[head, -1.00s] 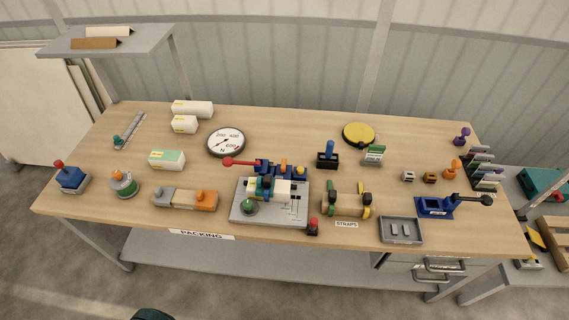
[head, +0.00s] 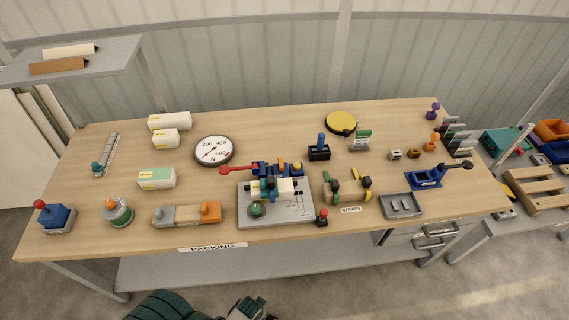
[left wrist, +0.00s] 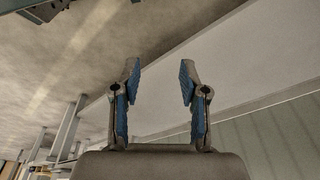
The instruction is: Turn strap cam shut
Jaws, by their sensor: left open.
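The strap block (head: 347,192), a pale wooden piece, sits at the right of the bench front, behind the STRAPS label (head: 351,209). A green strap and a yellow strap (head: 367,188) go around it, with small dark parts on them. The cam's exact position is too small to tell. My left gripper (left wrist: 160,85) is open and empty in the left wrist view, its blue-padded fingers apart. In the head view my left arm shows at the bottom edge, below and in front of the bench, well away from the straps. My right gripper is not in view.
A grey fixture plate (head: 275,222) with a red-handled lever (head: 238,170) stands left of the straps. A red-topped button (head: 322,217) stands between them. A grey tray (head: 401,205) and a blue clamp (head: 424,180) are to the right. The bench's front edge lies above my arm.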

